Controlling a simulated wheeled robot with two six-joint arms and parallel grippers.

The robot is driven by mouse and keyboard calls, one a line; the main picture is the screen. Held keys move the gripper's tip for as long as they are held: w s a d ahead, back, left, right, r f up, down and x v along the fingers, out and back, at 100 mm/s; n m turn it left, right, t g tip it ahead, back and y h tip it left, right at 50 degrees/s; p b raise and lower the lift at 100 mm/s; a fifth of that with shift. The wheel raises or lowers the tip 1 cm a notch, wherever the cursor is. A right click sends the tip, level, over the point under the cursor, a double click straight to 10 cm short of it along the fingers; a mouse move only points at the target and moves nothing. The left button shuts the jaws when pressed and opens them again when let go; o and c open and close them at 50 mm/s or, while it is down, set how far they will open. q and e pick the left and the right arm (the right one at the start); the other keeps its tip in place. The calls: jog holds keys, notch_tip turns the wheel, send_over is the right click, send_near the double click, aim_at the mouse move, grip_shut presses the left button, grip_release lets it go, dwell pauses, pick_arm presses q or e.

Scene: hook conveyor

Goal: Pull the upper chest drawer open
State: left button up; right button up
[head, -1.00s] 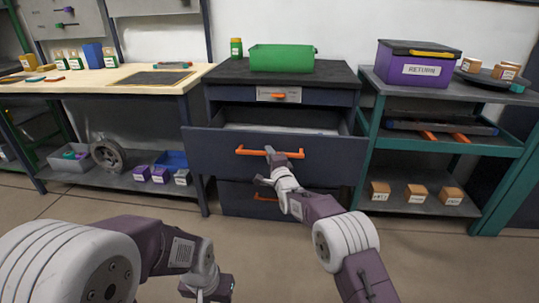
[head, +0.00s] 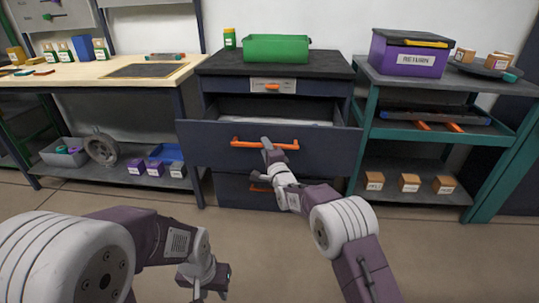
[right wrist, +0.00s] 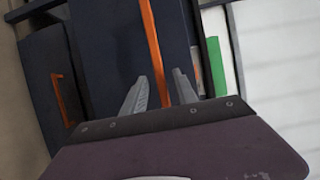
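The dark chest (head: 275,65) stands against the wall. Its large upper drawer (head: 205,143) is pulled well out, and its pale inside shows. An orange bar handle (head: 240,141) runs across the drawer front. My right gripper (head: 267,145) is at the middle of that handle. In the right wrist view its two fingers (right wrist: 159,80) are spread, and the orange handle (right wrist: 152,40) passes between them with space around it. Whether a finger touches the bar I cannot tell. My left gripper (head: 207,290) is low in the head view, away from the chest; its fingertips are not clear.
A slim labelled drawer (head: 272,85) above and a lower drawer (head: 230,190) look shut. A green bin (head: 276,48) sits on the chest. A workbench (head: 90,75) stands left, a teal-framed shelf (head: 400,129) right. Floor in front is open.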

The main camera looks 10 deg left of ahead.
jog(key=v, duration=0.7)
jog(key=shift+p, duration=0.4)
jog(key=shift+d, duration=0.1)
jog(key=d+r+m+t+h, duration=0.1)
jog(key=d+r+h, duration=0.1)
jog(key=d+r, duration=0.4)
jog(key=d+r+m+h, duration=0.1)
jog(key=d+r+h, duration=0.15)
jog(key=d, duration=0.55)
jog(key=s+d+f+n+g+h, duration=0.25)
jog(key=s+d+f+g, duration=0.25)
jog(key=s+d+f, duration=0.4)
jog(key=s+f+n+g, duration=0.4)
jog(key=s+f, duration=0.1)
jog(key=s, duration=0.4)
jog(key=s+d+f+n+g, duration=0.1)
jog(key=s+f+n+g, duration=0.3)
jog(key=s, duration=0.5)
jog(key=s+f+n+g, duration=0.4)
jog(key=s+f+n, duration=0.1)
jog(key=s, duration=0.5)
notch_tip(320, 180, up, 35)
jog(key=p, duration=3.5)
jog(key=shift+w+r+t, duration=0.25)
jog(key=shift+w+t, duration=0.05)
jog(key=shift+w, duration=0.1)
